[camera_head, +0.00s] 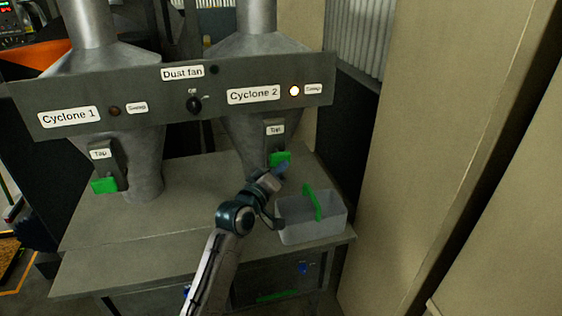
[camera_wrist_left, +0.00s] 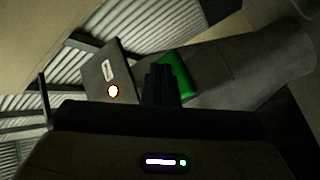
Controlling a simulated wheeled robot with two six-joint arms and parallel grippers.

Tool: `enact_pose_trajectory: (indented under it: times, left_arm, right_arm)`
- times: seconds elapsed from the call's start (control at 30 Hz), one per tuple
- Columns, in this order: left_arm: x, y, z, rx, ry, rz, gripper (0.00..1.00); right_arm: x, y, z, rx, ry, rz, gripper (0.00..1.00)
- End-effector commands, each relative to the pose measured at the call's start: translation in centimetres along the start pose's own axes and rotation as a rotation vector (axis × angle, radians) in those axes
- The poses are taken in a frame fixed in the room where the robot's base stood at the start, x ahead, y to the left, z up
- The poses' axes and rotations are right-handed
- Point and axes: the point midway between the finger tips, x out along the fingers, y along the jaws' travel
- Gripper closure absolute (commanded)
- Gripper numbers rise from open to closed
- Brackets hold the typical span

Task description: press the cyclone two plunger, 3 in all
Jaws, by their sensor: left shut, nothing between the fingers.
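The cyclone two plunger is a green block (camera_head: 280,158) under a grey bracket labelled "Tap" (camera_head: 275,129) on the cyclone 2 cone (camera_head: 245,135). The green block also shows in the left wrist view (camera_wrist_left: 174,74), partly behind my fingers. My left gripper (camera_head: 281,168) is shut and empty, its tip close below the green block; I cannot tell whether it touches. The shut fingers also show in the left wrist view (camera_wrist_left: 159,84). The lamp beside the "Cyclone 2" label (camera_head: 253,95) is lit (camera_head: 294,91). My right gripper is not in view.
A clear bin (camera_head: 312,230) with a green handle stands right of my left wrist on the grey bench (camera_head: 160,246). Cyclone 1's green plunger (camera_head: 104,185) is at left. A control panel (camera_head: 150,90) crosses above; a beige wall (camera_head: 430,130) bounds the right.

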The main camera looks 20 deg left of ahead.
Motion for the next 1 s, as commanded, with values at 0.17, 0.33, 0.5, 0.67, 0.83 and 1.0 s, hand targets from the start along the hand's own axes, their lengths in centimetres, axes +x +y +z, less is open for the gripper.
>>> enact_pose_trajectory:
  times: [0.17, 0.33, 0.5, 0.67, 0.83, 1.0]
  left_arm:
    - [0.13, -0.08, -0.09, 0.0, 0.0, 0.0, 1.0]
    - [0.28, -0.18, -0.19, 0.0, 0.0, 0.001, 1.0]
    - [0.42, -0.28, -0.28, 0.0, 0.0, 0.001, 1.0]
    - [0.56, -0.39, -0.36, 0.0, 0.0, 0.001, 1.0]
    - [0.7, -0.51, -0.45, 0.0, -0.001, 0.0, 1.0]
    - [0.85, -0.63, -0.55, 0.0, -0.001, 0.0, 1.0]
  right_arm:
    - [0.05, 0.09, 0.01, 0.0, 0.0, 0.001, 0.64]
    - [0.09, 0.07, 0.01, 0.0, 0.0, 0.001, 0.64]
    - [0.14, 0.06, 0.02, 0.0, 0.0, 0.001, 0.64]
    - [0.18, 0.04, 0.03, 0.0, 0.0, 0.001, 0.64]
    - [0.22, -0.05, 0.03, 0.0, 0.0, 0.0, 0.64]
    - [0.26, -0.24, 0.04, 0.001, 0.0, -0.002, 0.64]
